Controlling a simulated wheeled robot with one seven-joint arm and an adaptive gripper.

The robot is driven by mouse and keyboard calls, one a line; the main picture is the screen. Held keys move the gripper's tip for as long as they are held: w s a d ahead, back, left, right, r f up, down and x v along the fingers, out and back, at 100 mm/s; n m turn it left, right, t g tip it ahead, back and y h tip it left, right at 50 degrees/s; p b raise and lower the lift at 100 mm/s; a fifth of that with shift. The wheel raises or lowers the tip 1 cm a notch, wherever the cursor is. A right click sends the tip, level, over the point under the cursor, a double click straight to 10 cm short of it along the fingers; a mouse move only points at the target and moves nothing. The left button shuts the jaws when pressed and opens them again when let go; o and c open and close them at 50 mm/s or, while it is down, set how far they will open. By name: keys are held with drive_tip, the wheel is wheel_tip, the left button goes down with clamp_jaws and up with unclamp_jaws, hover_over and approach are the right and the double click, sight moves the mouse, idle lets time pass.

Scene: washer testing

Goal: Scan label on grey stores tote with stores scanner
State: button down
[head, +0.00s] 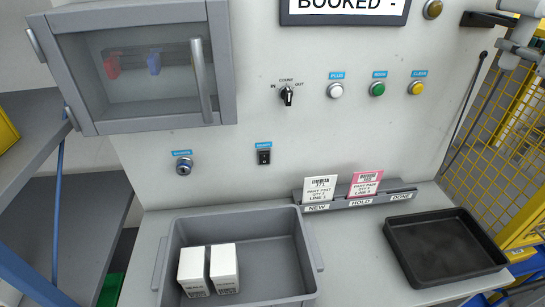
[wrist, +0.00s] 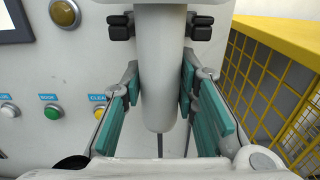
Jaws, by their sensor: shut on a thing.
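In the wrist view my gripper (wrist: 162,78) has its teal pads on both sides of a pale grey, rounded handle, which I take to be the stores scanner (wrist: 158,112). It is held upright between the pads, and its top is cut off by the frame. In the head view part of my gripper (head: 522,45) shows at the top right edge. The grey stores tote (head: 312,245) stands on the bench at bottom centre, with two white boxes (head: 208,268) inside. I cannot see a label on the tote's visible sides.
A card rack (head: 400,193) marked NEW, HOLD and DONE holds a white card (head: 319,189) and a pink card (head: 366,184). A black tray (head: 445,248) lies right of the tote. A panel with buttons and a cabinet (head: 140,70) stands behind. Yellow mesh fencing (head: 505,150) is at right.

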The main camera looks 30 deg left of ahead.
drive_tip(key=p+v, duration=0.2)
drive_tip(key=v, duration=0.5)
idle(0.7)
